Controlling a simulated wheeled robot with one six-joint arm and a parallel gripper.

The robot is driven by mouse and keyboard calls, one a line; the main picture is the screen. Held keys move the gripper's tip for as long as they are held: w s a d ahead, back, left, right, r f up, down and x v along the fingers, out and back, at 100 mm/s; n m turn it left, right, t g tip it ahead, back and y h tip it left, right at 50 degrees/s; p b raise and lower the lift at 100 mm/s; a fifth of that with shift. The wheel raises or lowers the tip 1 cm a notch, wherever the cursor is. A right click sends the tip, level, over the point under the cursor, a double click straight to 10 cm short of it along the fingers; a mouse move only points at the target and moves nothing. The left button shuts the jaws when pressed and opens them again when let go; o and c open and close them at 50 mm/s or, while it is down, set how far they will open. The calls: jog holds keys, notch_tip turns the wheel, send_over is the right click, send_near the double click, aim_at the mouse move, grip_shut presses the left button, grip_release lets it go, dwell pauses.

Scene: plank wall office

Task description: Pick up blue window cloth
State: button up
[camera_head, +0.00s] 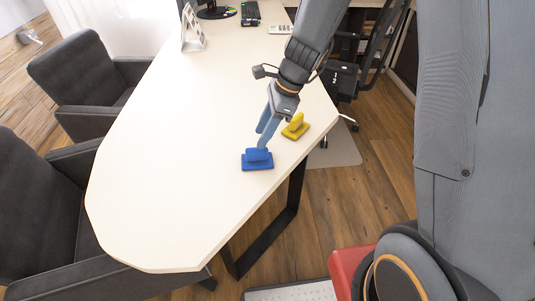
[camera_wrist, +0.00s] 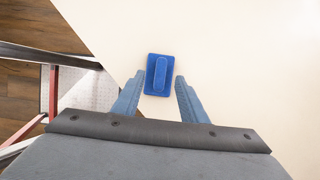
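The blue window cloth (camera_head: 257,161) is a flat blue pad with a raised grip along its middle. It lies on the white table (camera_head: 165,185) near the edge. My gripper (camera_head: 264,139) is above and just behind it in the head view, with its fingers pointing down. In the wrist view the blue window cloth (camera_wrist: 158,76) lies ahead of and between the two blue-grey fingertips of my gripper (camera_wrist: 159,80), with bare table showing on both sides. The fingers are apart and hold nothing. The exact height of the fingertips over the cloth is hard to tell.
A similar yellow pad (camera_head: 296,126) lies close behind and right of the blue one. Dark chairs (camera_head: 85,75) line the left side. The table's front is clear.

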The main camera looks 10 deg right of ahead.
aim_at(257, 156)
jog(key=shift+d+p+x, duration=0.2)
jog(key=shift+p+x, duration=0.05)
jog(key=shift+x, duration=1.6)
jog(key=shift+d+p+x, duration=0.2)
jog(key=shift+x, duration=1.65)
jog(key=shift+f, duration=0.15)
grip_shut()
jog(key=shift+w, duration=0.1)
